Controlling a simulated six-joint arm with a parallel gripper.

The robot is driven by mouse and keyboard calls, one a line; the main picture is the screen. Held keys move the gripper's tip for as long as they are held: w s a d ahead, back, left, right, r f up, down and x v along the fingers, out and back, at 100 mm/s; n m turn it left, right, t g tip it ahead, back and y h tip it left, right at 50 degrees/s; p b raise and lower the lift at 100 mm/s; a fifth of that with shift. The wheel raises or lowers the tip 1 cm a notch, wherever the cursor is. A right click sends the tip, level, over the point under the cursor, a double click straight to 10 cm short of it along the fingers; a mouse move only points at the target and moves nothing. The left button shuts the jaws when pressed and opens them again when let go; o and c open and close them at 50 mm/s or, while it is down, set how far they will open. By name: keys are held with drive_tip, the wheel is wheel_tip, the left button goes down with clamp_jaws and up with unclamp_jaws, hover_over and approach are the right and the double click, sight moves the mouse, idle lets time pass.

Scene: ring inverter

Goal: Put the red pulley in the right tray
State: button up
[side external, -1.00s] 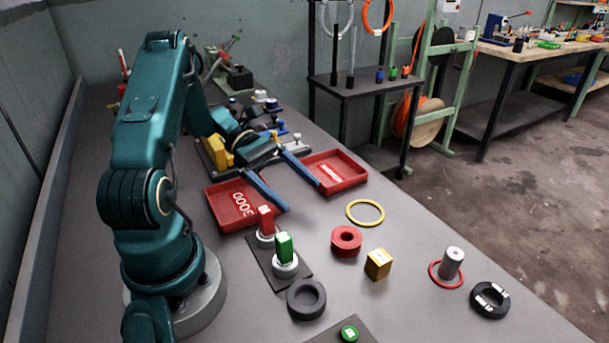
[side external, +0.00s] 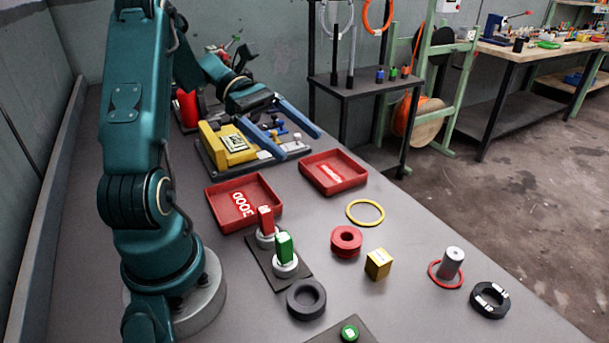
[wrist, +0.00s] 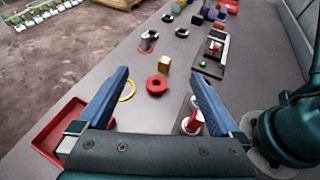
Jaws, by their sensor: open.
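The red pulley (side external: 346,241) lies flat on the grey bench, in front of the trays. It also shows in the wrist view (wrist: 157,85), between and beyond my fingers. My gripper (side external: 301,145) is open and empty, raised above the back of the bench, with its two blue fingers wide apart; they also show in the wrist view (wrist: 157,73). The right red tray (side external: 350,180) looks empty, with white lettering inside. The left red tray (side external: 226,221) is marked GOOD and looks empty too. One tray shows partly in the wrist view (wrist: 48,134).
A yellow ring (side external: 365,203) lies between the right tray and the pulley. A yellow block (side external: 378,263) is close beside the pulley. Red and green handled pieces (side external: 285,250) stand on a dark plate to its left. A black ring (side external: 306,299) lies nearer. A black stand rises behind the right tray.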

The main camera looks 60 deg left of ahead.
drive_tip(key=d+m+g+y, duration=0.2)
drive_tip(key=d+m+g, duration=0.1)
drive_tip(key=d+m, duration=0.1)
drive_tip(key=m+t+y, duration=0.3)
drive_tip(key=m+y, duration=0.7)
drive_tip(key=m, duration=0.9)
hover_over(343, 234)
drive_tip(key=s+d, duration=0.1)
drive_tip(key=s, duration=0.2)
drive_tip(key=shift+n+g, duration=0.3)
wheel_tip(343, 234, down, 10)
drive_tip(key=shift+r, duration=0.1)
drive_tip(key=shift+x, duration=2.7)
drive_tip(key=shift+c, duration=0.3)
clamp_jaws()
